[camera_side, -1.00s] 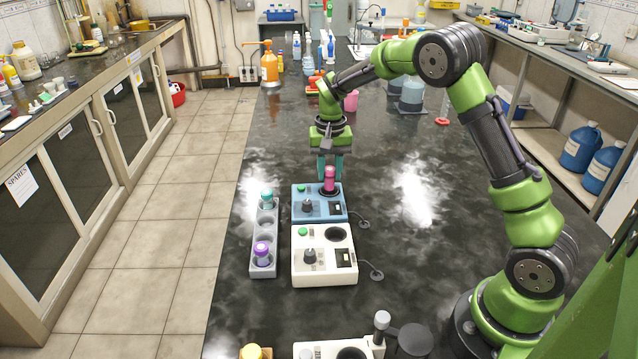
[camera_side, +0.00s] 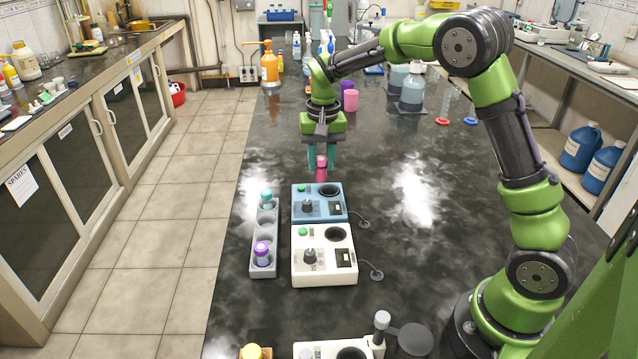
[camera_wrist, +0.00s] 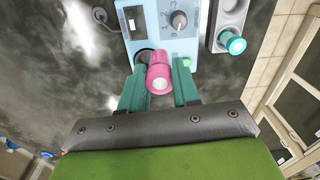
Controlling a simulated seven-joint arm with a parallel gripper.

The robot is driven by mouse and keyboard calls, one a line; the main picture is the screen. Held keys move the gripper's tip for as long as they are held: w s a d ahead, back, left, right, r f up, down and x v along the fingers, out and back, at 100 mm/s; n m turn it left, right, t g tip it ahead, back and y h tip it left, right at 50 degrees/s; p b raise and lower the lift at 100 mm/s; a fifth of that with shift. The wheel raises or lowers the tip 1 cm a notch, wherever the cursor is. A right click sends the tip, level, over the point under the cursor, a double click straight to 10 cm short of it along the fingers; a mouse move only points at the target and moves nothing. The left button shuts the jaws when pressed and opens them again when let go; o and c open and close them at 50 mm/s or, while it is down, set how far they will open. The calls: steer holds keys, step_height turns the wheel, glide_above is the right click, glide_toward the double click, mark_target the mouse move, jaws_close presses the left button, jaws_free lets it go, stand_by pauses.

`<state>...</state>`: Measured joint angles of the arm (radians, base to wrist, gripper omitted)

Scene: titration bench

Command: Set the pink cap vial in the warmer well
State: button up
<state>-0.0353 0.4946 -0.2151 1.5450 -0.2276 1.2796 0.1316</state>
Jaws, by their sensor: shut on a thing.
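The pink cap vial (camera_side: 321,167) is between the teal fingers of my gripper (camera_side: 320,158), above the far edge of the blue device. In the wrist view its pink cap (camera_wrist: 159,80) shows between the two fingers, which are shut on it. The blue device (camera_side: 308,217) has a round dark well (camera_side: 329,191) that looks empty in the side view. The white device (camera_side: 322,268) in front of it also has a dark, empty well (camera_side: 336,234). I cannot tell from the pictures which device is the warmer. The vial's lower end is hard to make out.
A grey rack (camera_side: 264,239) left of the devices holds a teal-capped vial (camera_side: 266,197) and a purple-capped vial (camera_side: 262,252). Cables lie right of the devices. A pink cup (camera_side: 350,100) and bottles stand farther back.

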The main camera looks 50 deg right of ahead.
mark_target(322, 173)
steer(key=shift+n, duration=0.9)
steer(key=shift+s+a+f, duration=0.85)
steer(key=shift+s+a, duration=0.25)
steer(key=shift+s, duration=0.55)
steer(key=shift+s+a+f, duration=0.8)
steer(key=shift+s+a, duration=0.35)
steer(key=shift+s, duration=0.55)
steer(key=shift+s+a+f, duration=0.85)
steer(key=shift+s+a, duration=0.25)
steer(key=shift+s, duration=0.55)
steer(key=shift+f, duration=1.7)
steer(key=o, duration=1.3)
steer(key=shift+o, duration=0.2)
steer(key=shift+r, duration=3)
